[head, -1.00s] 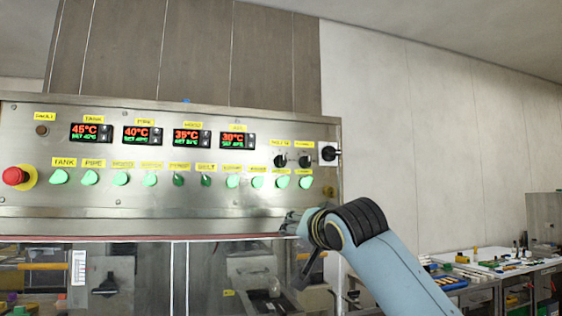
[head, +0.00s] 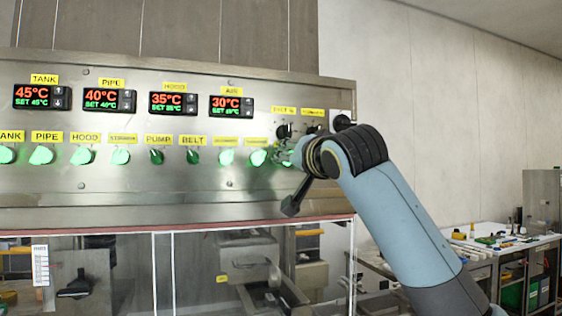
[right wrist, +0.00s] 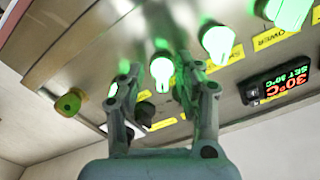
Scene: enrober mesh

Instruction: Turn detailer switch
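A steel control panel (head: 215,200) carries a row of green switches, most of them lit, under yellow labels. In the right wrist view, one lit green switch (right wrist: 162,70) stands between the fingers of my right gripper (right wrist: 157,85). Its label is not readable. The fingers are spread on both sides of it, and I cannot tell whether they touch it. Another green switch (right wrist: 112,90) shows beside the left finger. In the head view my right gripper (head: 285,150) is at the right end of the row and hides the last switches. My left gripper is not in view.
Temperature displays (head: 175,103) sit above the switches. Black rotary knobs (head: 283,131) are just above my right gripper, with a black-handled switch (head: 343,122) at the panel's right edge. Glazed machine parts lie below. A cluttered bench (head: 500,245) stands at the far right.

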